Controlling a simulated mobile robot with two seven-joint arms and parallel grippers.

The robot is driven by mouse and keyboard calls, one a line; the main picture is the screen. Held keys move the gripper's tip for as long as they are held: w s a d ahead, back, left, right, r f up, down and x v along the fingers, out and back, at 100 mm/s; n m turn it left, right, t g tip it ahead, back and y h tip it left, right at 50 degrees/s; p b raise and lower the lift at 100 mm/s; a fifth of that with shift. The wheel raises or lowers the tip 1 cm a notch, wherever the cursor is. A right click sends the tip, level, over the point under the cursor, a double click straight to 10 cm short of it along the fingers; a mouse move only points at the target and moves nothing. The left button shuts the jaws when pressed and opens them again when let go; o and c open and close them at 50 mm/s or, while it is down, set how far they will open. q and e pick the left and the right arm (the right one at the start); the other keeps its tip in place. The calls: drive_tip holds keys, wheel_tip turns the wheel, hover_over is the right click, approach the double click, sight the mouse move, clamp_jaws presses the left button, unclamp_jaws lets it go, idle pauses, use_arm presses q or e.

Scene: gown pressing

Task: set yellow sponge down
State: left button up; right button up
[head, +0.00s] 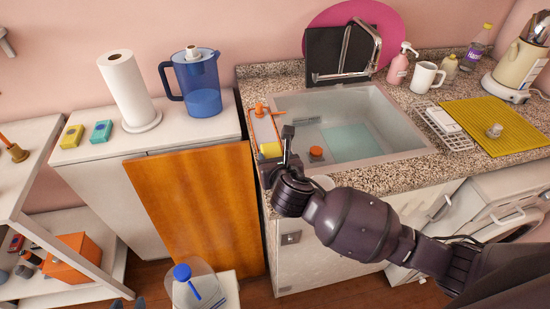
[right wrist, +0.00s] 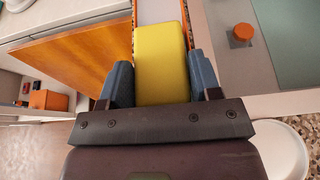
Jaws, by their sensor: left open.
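The yellow sponge (head: 270,149) is at the near end of a narrow tray (head: 263,127) left of the sink in the head view. In the right wrist view the sponge (right wrist: 162,65) fills the space between the two fingers of my right gripper (right wrist: 162,85). The fingers look closed on its sides. Whether its underside touches the tray is hidden. My right gripper (head: 287,143) is seen from above at the sink's left edge.
The sink (head: 345,125) holds an orange-topped object (head: 316,153). A yellow block (head: 72,136) and a teal block (head: 102,131) lie on the left cabinet, near a paper roll (head: 128,88) and blue pitcher (head: 200,85). A wooden board (head: 195,200) leans in front.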

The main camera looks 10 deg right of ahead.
drive_tip(key=o, duration=0.4)
drive_tip(key=shift+c, duration=0.2)
drive_tip(key=p+v, duration=0.1)
drive_tip(key=v, duration=1.1)
drive_tip(key=shift+s+r, duration=0.1)
